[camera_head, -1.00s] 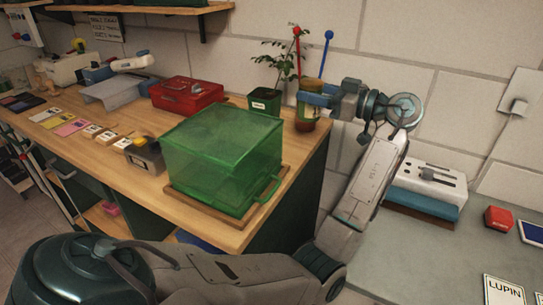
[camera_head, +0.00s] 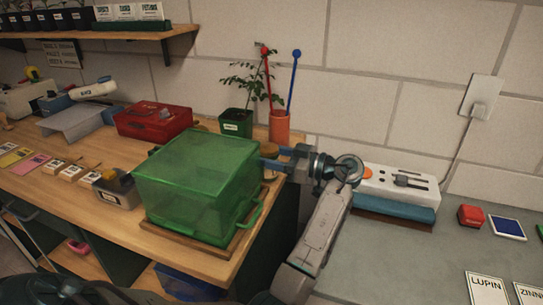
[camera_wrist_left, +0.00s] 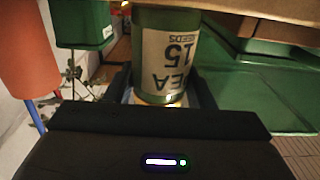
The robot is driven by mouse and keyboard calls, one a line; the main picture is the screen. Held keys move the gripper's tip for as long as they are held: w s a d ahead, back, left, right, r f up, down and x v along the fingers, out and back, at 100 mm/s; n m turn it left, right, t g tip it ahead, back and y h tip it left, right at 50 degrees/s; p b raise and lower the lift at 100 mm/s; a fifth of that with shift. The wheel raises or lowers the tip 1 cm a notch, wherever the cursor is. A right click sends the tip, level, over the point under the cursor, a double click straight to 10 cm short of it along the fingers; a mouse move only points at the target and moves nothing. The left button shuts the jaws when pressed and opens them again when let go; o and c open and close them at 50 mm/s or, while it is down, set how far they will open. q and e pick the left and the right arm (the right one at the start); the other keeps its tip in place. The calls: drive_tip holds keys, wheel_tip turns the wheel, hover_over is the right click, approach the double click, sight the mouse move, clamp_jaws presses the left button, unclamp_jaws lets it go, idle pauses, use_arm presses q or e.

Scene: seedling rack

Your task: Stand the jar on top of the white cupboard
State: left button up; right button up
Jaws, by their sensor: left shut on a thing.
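The jar is a green cylinder with a tan lid (camera_head: 269,149). In the left wrist view the jar (camera_wrist_left: 190,18) fills the upper middle, with a pale label reading upside down "PEA 15". My left gripper (camera_head: 271,158) is shut on the jar at the bench's right end, beside the green box. I cannot tell if the jar's base touches the bench. My right gripper is not in view. I see no white cupboard in these frames.
The green box (camera_head: 190,190) stands close left of the jar. A terracotta pot (camera_head: 279,126) with red and blue sticks and a potted plant (camera_head: 237,122) stand behind. A red case (camera_head: 152,121) lies farther left.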

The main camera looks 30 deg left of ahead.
use_arm(q)
drive_tip(key=shift+f, duration=0.15)
drive_tip(key=o, duration=1)
drive_tip(key=shift+o, duration=0.2)
